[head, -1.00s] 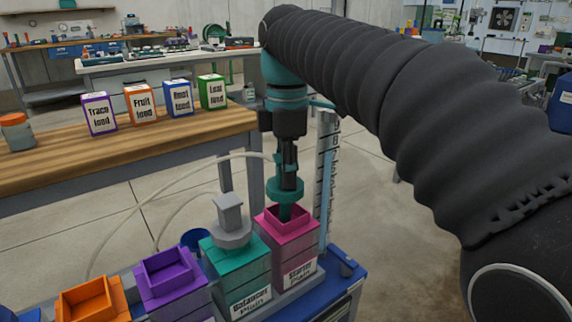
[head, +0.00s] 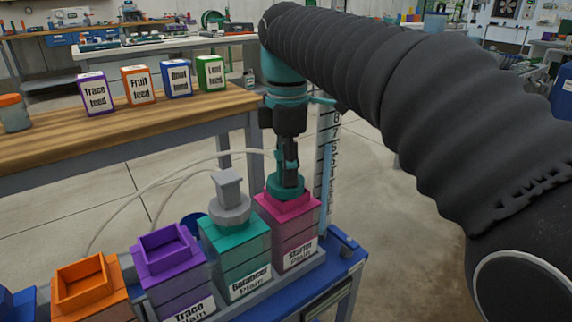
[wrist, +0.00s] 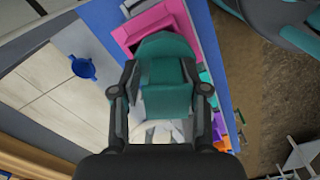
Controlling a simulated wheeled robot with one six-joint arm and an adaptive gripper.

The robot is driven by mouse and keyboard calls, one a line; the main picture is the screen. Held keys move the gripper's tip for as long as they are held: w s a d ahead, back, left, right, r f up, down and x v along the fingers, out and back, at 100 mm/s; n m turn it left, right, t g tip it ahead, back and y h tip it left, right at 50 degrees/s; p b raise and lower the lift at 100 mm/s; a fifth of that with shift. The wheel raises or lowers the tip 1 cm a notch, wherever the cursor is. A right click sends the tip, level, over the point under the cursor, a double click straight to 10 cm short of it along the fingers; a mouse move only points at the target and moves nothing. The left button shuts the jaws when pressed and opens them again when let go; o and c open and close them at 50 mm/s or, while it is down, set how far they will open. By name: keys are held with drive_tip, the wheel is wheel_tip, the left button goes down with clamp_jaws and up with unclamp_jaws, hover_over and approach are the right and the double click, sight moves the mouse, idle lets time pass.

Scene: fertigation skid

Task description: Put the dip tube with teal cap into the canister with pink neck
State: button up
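The dip tube's teal cap (head: 287,185) sits at the pink neck of the canister labelled Starter Plain (head: 290,232). The tube below the cap is hidden, inside the neck. My gripper (head: 289,165) is directly above, pointing down, with its fingers around the top of the teal-capped part. In the wrist view the teal cap (wrist: 166,75) shows between my two fingers and covers part of the pink neck (wrist: 133,33). Whether the cap is fully seated on the neck is hard to tell.
To the left stand the Balancer canister (head: 236,250) with a grey cap, a purple open-necked canister (head: 170,270) and an orange one (head: 88,290). A blue cup (head: 194,224) is behind them. Feed boxes (head: 137,85) stand on the wooden bench (head: 120,125).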

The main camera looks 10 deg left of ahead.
idle(0.3)
wheel_tip(320, 180, up, 7)
drive_tip(key=shift+r, duration=0.25)
idle(0.4)
idle(0.5)
